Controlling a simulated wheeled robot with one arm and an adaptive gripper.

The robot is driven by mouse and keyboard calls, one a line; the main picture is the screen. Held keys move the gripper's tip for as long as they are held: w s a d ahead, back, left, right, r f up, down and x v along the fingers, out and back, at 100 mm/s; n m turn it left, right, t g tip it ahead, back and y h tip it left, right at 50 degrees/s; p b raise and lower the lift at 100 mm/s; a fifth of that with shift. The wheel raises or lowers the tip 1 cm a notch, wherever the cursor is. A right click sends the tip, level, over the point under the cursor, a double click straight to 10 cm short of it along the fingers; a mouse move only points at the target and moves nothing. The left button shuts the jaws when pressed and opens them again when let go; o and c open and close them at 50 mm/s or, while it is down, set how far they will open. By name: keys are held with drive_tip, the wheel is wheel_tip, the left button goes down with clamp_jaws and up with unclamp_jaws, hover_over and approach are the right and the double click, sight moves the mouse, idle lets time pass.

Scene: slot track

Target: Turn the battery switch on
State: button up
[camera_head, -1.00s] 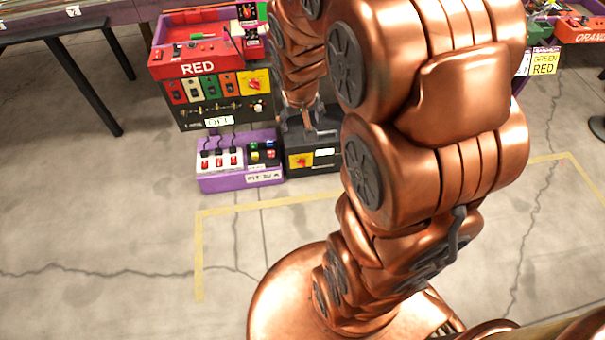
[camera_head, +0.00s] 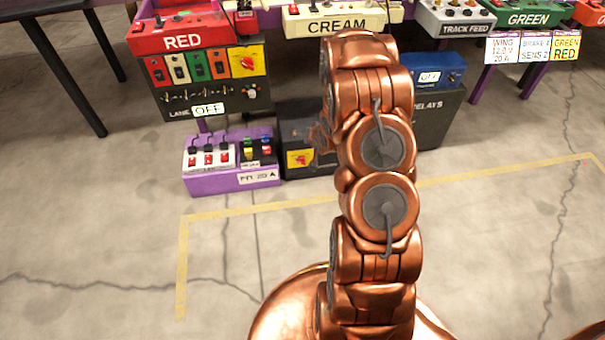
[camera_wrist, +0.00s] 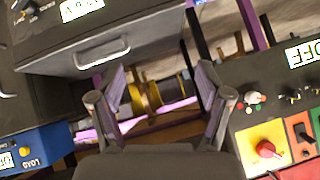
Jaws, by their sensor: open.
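In the head view a black floor box (camera_head: 300,133) carries a red switch on a yellow plate (camera_head: 298,159); my arm hides its right part. A similar red rotary switch on a yellow plate (camera_head: 245,59) is on the RED panel (camera_head: 200,83). It also shows in the wrist view (camera_wrist: 267,149), at lower right. I cannot read which one is marked battery. My gripper (camera_wrist: 160,82) is open and empty, its fingers apart over a gap between dark boxes. In the head view it is mostly hidden behind my arm, by the black box.
A purple box (camera_head: 230,180) with red switches stands left of the black box. A blue unit (camera_head: 437,70) sits on the relays box (camera_head: 436,118) at right. A dark box with a handle (camera_wrist: 102,52) fills the wrist view's upper left. The taped floor in front is clear.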

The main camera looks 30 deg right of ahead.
sight(302, 163)
drive_tip(key=shift+d+f+m+t+b, duration=0.7)
drive_tip(key=shift+f+m+t+b, duration=1.6)
drive_tip(key=shift+f+b, duration=5.95)
drive_tip(key=w+f+p, duration=0.2)
drive_tip(key=w+f, duration=0.4)
drive_tip(key=f, duration=0.1)
drive_tip(key=shift+w+d, duration=0.15)
drive_tip(key=shift+d, duration=0.25)
drive_tip(key=c, duration=1.2)
